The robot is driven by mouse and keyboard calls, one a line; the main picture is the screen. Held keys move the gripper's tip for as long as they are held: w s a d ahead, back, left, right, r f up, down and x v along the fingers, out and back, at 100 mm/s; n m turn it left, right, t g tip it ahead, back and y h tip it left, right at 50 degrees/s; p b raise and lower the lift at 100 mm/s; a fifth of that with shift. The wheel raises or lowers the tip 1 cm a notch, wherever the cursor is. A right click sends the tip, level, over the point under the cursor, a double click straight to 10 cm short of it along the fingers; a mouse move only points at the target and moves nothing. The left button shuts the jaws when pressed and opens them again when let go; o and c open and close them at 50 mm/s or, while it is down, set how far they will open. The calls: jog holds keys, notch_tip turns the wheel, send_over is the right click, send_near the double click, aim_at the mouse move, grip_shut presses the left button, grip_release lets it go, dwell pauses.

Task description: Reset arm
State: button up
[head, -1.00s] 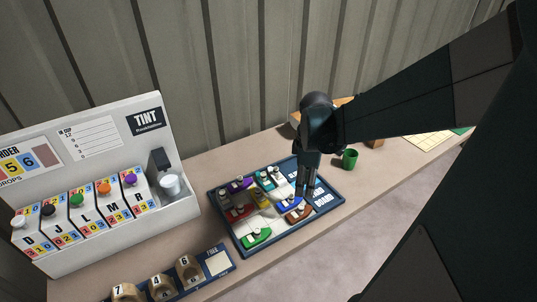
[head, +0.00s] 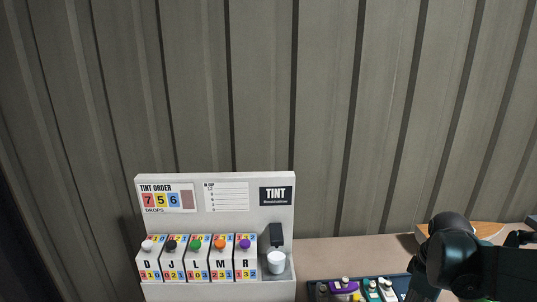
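My arm's end shows at the lower right of the head view, a dark rounded wrist (head: 450,255) over the right part of the bench. My gripper's fingers are cut off by the bottom edge or hidden, so I cannot see whether they are open or shut. I see nothing held.
A white tint machine (head: 215,222) stands left of the arm, with several coloured knobs and a white cup (head: 276,262). A ribbed wall (head: 260,100) rises behind.

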jog(key=s+a+r+m+t, duration=0.1)
jog(key=a+r+m+t, duration=0.2)
jog(key=a, duration=0.7)
jog(key=s+a+r+m+t, duration=0.2)
jog(key=a+r+m, duration=0.3)
jog(key=a, duration=0.5)
jog(key=shift+s+a+r+t, duration=0.2)
jog(key=shift+r+t, duration=0.5)
jog(key=shift+r, duration=0.35)
